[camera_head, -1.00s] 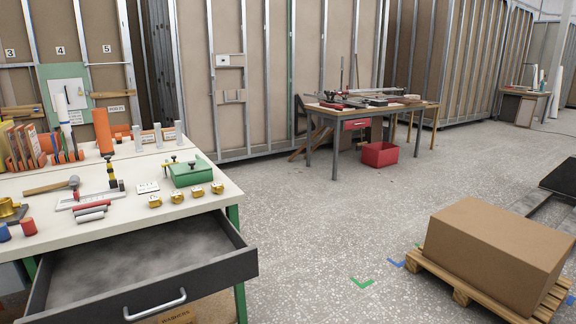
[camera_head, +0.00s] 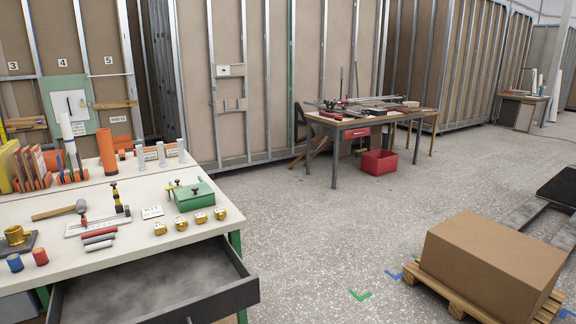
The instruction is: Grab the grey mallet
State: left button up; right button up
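A mallet (camera_head: 61,210) with a light wooden handle and a grey head (camera_head: 81,206) lies on the white workbench top (camera_head: 118,242) at the left. Its handle points left and its head points right, just behind a pale tool with a red clamp. Nothing covers it. Neither of my grippers shows in the head view.
An open dark drawer (camera_head: 154,286) juts from the bench front. Around the mallet are red and grey cylinders (camera_head: 99,237), a green box (camera_head: 194,194), and several brass blocks (camera_head: 201,218).

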aim_at(81, 204)
jog(key=u, duration=1.3)
jog(key=z, duration=0.25)
jog(key=i+j+z, duration=0.3)
jog(key=j+z, duration=0.3)
jog(key=i+j+z, duration=0.15)
jog(key=j+z, duration=0.15)
jog(key=i+j+z, duration=0.1)
jog(key=j+z, duration=0.45)
jog(key=j, duration=0.2)
